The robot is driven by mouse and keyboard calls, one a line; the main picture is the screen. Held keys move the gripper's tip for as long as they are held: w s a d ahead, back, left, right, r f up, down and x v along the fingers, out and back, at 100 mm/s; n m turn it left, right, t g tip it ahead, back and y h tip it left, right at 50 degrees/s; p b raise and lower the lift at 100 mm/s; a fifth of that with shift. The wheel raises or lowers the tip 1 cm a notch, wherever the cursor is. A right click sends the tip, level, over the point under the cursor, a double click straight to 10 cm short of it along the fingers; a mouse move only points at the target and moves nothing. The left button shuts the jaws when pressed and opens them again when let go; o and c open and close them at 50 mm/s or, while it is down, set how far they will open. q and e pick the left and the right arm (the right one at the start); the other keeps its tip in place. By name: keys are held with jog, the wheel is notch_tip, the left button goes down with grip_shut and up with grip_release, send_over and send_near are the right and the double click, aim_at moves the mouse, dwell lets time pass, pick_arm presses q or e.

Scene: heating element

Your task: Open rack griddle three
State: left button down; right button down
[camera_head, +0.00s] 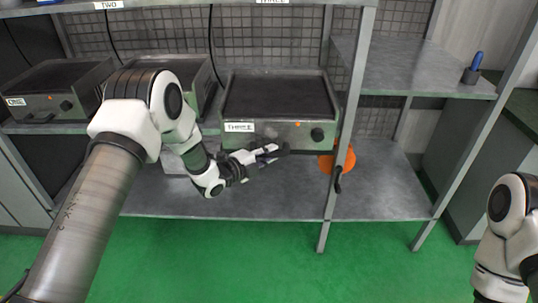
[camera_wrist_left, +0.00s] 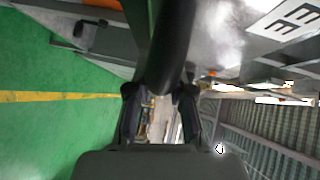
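Griddle three (camera_head: 278,98) is a dark, flat-topped unit on the middle shelf, with a white THREE label (camera_head: 239,127), an orange light and a black knob (camera_head: 317,134) on its front. A dark bar handle (camera_head: 312,152) runs along its lower front. My left gripper (camera_head: 278,150) is at the left part of this handle, below the front panel. In the left wrist view the dark round bar (camera_wrist_left: 172,50) reaches down to the fingers of my left gripper (camera_wrist_left: 158,95). The fingers stand apart around its end; firm contact does not show. My right gripper is out of view.
Griddle one (camera_head: 55,90) and another griddle (camera_head: 185,70) stand to the left. An orange round object (camera_head: 345,158) sits on the lower shelf near a rack post (camera_head: 351,100). A blue-handled item (camera_head: 475,68) stands on the right shelf. The green floor in front is clear.

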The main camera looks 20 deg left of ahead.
pick_arm(q)
jog(key=c, duration=1)
grip_release()
jog(key=v, duration=1.2)
jog(key=shift+f, duration=0.1)
